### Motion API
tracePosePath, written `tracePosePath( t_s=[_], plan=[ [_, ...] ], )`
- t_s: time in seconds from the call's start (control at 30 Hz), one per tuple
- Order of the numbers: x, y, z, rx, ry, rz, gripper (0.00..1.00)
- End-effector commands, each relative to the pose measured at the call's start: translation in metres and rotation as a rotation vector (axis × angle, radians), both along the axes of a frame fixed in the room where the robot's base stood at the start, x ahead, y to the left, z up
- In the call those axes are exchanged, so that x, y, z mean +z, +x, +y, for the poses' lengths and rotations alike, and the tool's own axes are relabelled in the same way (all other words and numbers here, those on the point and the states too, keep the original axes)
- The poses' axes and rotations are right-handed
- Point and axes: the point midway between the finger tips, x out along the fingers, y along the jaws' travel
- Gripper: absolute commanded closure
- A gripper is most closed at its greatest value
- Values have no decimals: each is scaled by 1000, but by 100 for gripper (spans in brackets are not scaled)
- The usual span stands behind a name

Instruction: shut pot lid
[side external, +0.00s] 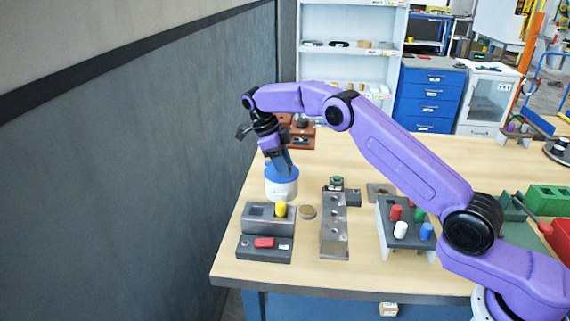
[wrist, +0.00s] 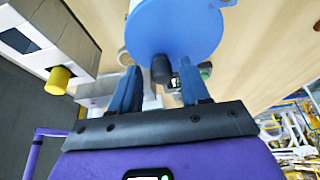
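A white pot (side external: 281,190) with a blue lid (side external: 283,173) stands at the left part of the wooden table. The lid lies on top of the pot; I cannot tell whether it is fully seated. My gripper (side external: 284,164) points down right at the lid, its fingers overlapping the lid's upper edge. In the wrist view the round blue lid (wrist: 175,28) fills the top middle, with a dark knob (wrist: 161,70) at its near edge. The two blue fingers of my gripper (wrist: 158,78) are apart, one on each side of the knob, with visible gaps.
A grey block with a yellow peg (side external: 280,209) stands just in front of the pot, with a red piece (side external: 264,242) nearer. A brown disc (side external: 308,212), a metal block (side external: 334,228) and a peg rack (side external: 386,239) are to the right. A wall is left.

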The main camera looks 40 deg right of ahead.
Motion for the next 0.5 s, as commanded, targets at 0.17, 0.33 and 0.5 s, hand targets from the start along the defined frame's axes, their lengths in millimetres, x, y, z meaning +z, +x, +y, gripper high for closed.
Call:
tracePosePath(
  t_s=[0.17,0.33,0.5],
  plan=[
    [-1,0,-1,0,-1,1,50],
    [1,0,-1,0,-1,1,50],
    [15,1,-1,0,0,-3,50]
  ],
)
